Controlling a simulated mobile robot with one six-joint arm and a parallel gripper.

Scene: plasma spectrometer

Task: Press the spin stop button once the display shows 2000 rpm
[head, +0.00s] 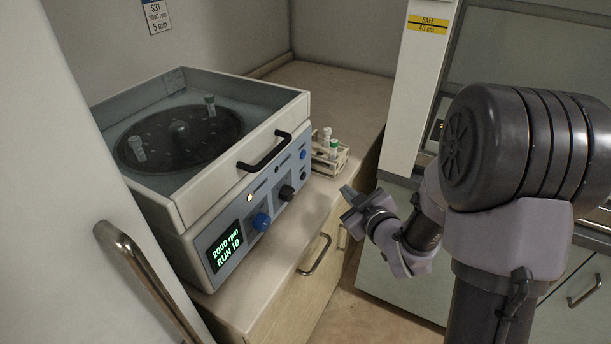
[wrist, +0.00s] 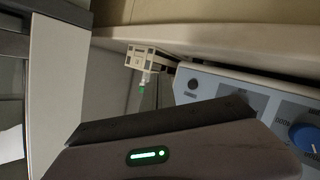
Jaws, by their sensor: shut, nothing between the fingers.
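The spectrometer-scene spinner (head: 180,215) is a white box with a clear lid, a black handle and a dark rotor inside. Its display (head: 226,246) reads "2000 rpm" and "RUN 10" in green. The front panel (head: 270,190) carries a lit white round light or button (head: 249,197), blue and black knobs and small round controls. Their labels are too small to read, so I cannot tell which is spin stop. My gripper (head: 350,203) is shut and empty, to the right of the panel and apart from it. In the wrist view, my gripper (wrist: 165,132) hides part of the panel (wrist: 215,95).
A small rack (head: 327,160) with tubes stands on the bench behind the spinner's right end. A drawer handle (head: 316,255) projects below the bench. A metal door handle (head: 140,275) is at the left front. A cabinet stands at the right.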

